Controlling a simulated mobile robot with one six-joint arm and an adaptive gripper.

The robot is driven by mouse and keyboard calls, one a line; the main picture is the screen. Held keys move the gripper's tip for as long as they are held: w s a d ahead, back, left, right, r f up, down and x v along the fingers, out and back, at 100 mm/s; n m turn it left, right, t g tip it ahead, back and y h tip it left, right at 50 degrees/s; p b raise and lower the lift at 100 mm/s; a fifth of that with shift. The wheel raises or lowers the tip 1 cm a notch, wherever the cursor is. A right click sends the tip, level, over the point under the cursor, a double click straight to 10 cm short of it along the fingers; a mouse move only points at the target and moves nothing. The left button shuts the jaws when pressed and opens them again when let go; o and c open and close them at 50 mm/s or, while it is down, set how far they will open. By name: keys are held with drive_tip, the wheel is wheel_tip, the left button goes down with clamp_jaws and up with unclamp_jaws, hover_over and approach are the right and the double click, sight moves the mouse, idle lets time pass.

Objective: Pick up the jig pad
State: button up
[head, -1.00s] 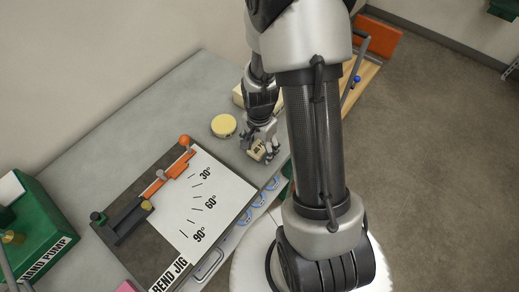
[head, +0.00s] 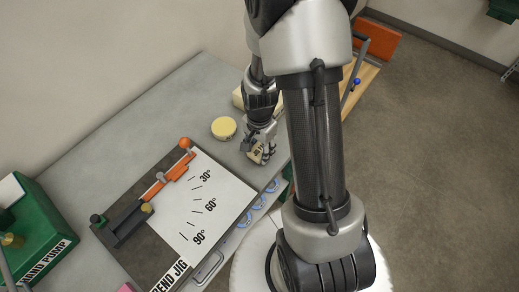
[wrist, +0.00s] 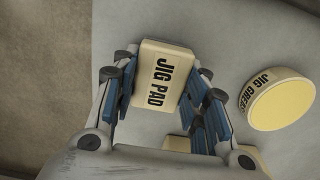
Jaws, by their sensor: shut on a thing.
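The jig pad (wrist: 158,80) is a cream block with "JIG PAD" printed on it in black. In the wrist view it sits between the blue-padded fingers of my gripper (wrist: 160,95), which is shut on it. In the head view my gripper (head: 261,152) is over the grey bench near its front edge, and the jig pad (head: 257,155) shows only partly among the fingers. I cannot tell whether the pad touches the bench.
A round yellow jig grease tin (head: 223,128) stands just left of my gripper; it also shows in the wrist view (wrist: 280,103). The bend jig board (head: 215,200) lies front left on the bench (head: 150,110). A green hand pump (head: 40,225) is at far left.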

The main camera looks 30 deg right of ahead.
sight(259, 149)
wheel_tip(259, 149, up, 20)
drive_tip(key=p, duration=0.6)
drive_tip(key=o, duration=0.5)
drive_tip(key=c, duration=0.4)
